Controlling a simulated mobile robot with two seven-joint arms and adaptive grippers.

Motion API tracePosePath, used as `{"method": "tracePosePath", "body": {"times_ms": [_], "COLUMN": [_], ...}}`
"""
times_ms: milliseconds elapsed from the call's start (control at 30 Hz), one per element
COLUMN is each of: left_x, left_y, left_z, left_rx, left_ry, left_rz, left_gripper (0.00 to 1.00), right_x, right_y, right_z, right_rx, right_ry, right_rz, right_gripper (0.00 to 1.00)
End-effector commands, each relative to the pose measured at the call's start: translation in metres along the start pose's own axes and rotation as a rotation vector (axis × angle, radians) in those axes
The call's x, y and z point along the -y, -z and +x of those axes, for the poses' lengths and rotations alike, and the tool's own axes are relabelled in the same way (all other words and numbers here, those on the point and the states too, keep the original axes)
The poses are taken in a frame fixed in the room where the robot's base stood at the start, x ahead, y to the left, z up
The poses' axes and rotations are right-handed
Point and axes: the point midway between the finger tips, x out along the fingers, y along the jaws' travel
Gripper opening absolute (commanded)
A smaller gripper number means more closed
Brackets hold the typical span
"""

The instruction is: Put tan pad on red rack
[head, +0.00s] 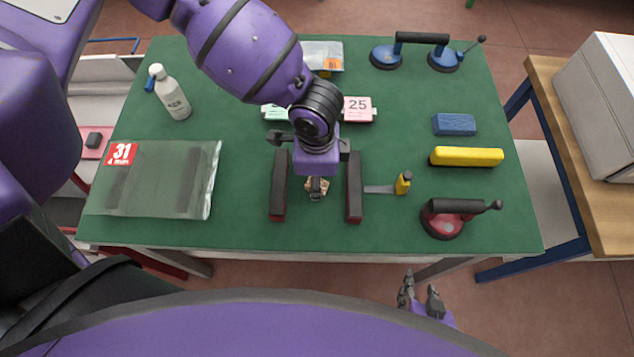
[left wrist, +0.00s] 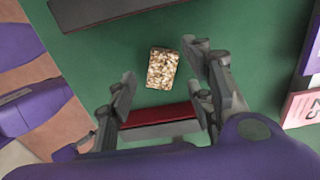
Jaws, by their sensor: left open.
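The tan pad (head: 317,188) is a small mottled tan block on the green table, between two dark-topped bars with red sides. These bars (head: 278,188) look like the red rack; I cannot be certain. In the left wrist view the pad (left wrist: 162,68) lies on green, with a red-sided bar (left wrist: 160,117) beside it. My left gripper (head: 316,182) points down over the pad, open, its fingers (left wrist: 160,75) on either side of it in that view; contact cannot be told. My right gripper (head: 421,297) is open and empty in front of the table's front edge.
A glass pane labelled 31 (head: 160,190) and a white bottle (head: 172,92) are at left. A scraper (head: 402,184), red suction cup (head: 443,220), yellow bar (head: 466,157), blue block (head: 454,124) and blue double suction lifter (head: 422,38) are at right. A pink 25 block (head: 358,109) stands behind.

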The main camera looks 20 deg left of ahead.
Motion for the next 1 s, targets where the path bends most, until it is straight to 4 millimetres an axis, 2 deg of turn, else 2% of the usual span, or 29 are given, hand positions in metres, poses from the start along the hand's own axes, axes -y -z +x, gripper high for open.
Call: {"method": "tracePosePath", "body": {"times_ms": [133, 400, 633, 800, 1000], "left_x": [0.000, 0.000, 0.000, 0.000, 0.000], "left_y": [0.000, 0.000, 0.000, 0.000, 0.000], "left_z": [0.017, 0.020, 0.019, 0.019, 0.019], "left_rx": [0.000, -0.001, -0.001, -0.001, -0.001], "left_ry": [0.000, 0.002, 0.002, 0.002, 0.002], "left_rz": [-0.001, 0.000, 0.000, 0.000, 0.000], "left_gripper": [0.48, 0.48, 0.17, 0.13, 0.13], "right_x": [-0.001, -0.002, -0.003, -0.004, -0.004], "right_y": [-0.002, -0.002, -0.002, -0.002, -0.003], "right_z": [0.000, 0.000, 0.000, -0.001, -0.001], "right_rx": [0.003, 0.001, 0.002, 0.003, 0.004], "right_ry": [-0.001, -0.003, -0.003, -0.003, -0.004], "right_rz": [0.000, -0.001, -0.005, -0.007, -0.006], "right_gripper": [0.40, 0.40, 0.40, 0.40, 0.40]}}
